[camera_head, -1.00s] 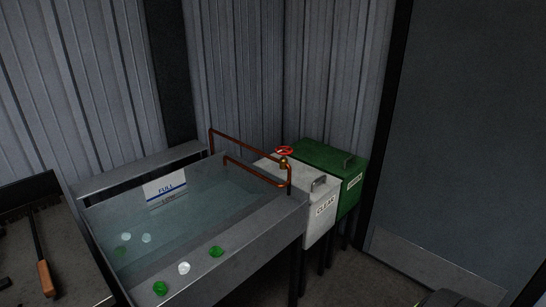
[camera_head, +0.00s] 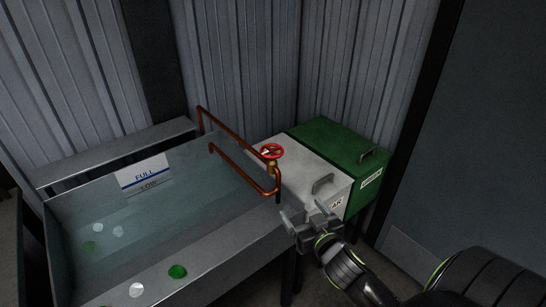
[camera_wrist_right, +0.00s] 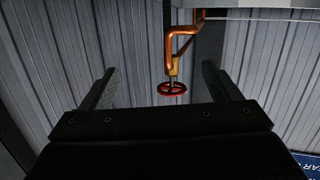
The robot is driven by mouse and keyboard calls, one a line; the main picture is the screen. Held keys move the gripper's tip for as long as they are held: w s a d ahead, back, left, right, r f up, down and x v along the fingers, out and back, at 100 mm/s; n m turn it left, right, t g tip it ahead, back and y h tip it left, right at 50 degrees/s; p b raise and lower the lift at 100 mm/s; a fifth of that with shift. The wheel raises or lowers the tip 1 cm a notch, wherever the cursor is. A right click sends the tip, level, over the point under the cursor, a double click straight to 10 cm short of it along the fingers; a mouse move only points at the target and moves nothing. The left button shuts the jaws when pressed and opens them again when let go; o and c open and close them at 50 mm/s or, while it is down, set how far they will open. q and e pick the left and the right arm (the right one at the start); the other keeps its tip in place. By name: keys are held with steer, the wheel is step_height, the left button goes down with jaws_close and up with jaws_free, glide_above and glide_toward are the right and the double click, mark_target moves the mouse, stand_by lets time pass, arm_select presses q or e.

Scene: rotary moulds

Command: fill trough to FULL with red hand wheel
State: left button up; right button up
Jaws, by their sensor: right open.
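The red hand wheel (camera_head: 271,151) sits on a brass valve on the copper pipe (camera_head: 235,138) at the trough's right end. It also shows in the right wrist view (camera_wrist_right: 172,88), between the spread fingers but beyond them. The metal trough (camera_head: 240,238) holds clear water (camera_head: 150,220). Its white level plate (camera_head: 142,172) reads FULL above LOW, and the water stands near LOW, below FULL. My right gripper (camera_head: 306,216) is open and empty, in front of the white bin, below and right of the wheel. My left gripper is not in view.
A white bin (camera_head: 300,165) with a handle and a partly hidden label stands beside the trough. A green bin (camera_head: 338,142) stands behind it to the right. Green and white pieces lie on the trough's front ledge (camera_head: 205,262) and in the water. Corrugated walls close off the back.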

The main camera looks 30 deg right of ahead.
step_height(320, 180, up, 8)
steer(key=a+t, duration=0.2)
steer(key=p, duration=0.3)
glide_toward(273, 150)
steer(key=x, duration=0.8)
steer(key=shift+f, duration=0.4)
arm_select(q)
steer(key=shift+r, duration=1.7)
arm_select(e)
steer(key=shift+x, duration=0.9)
steer(key=shift+c, duration=0.4)
steer(key=c, duration=0.9)
arm_select(q)
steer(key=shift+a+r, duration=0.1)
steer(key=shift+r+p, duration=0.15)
steer(key=shift+p, duration=0.2)
